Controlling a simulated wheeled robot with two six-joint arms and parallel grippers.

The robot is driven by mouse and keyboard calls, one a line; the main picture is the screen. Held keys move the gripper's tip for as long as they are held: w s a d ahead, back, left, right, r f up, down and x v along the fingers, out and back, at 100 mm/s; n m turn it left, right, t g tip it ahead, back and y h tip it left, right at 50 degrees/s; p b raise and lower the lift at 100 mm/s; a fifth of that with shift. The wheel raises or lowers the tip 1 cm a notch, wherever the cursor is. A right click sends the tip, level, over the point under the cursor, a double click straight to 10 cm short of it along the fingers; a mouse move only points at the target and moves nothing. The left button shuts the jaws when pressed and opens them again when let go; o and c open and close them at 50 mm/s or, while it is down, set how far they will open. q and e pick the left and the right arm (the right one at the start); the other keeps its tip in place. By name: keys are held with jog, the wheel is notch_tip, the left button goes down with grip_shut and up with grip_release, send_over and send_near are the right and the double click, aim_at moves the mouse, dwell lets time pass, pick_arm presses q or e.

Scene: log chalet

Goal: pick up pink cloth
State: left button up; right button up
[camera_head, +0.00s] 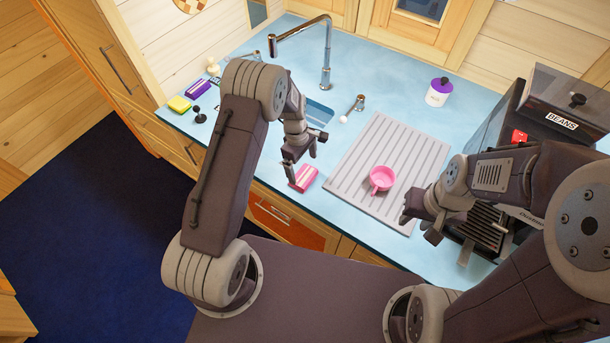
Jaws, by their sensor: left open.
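The pink cloth (304,177), a small folded pad with a pale stripe, lies on the blue counter near its front edge, left of the ribbed grey drainboard. My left gripper (301,164) is open just above and left of the cloth, with one finger close to its left end. I cannot tell whether that finger touches it. Nothing shows between its fingers. My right gripper (419,227) is over the drainboard's front right corner, its two fingertips apart and empty.
A pink cup (381,178) stands on the drainboard (352,160). The faucet (327,65) and sink are behind my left arm. A yellow sponge (179,104) and purple block (198,88) lie at left. A white jar (438,92) and dark coffee machine (545,115) stand at right.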

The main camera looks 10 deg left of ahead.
aim_at(303, 175)
pick_arm(q)
jog(key=f+p, duration=0.1)
jog(key=f, duration=0.1)
jog(key=f+p, duration=0.1)
jog(key=f, duration=0.1)
jog(key=shift+s+f, duration=0.2)
jog(key=shift+f, duration=0.3)
jog(key=shift+w+d, duration=0.1)
jog(key=shift+d, duration=0.05)
jog(key=shift+c, duration=0.7)
jog(key=c, duration=0.9)
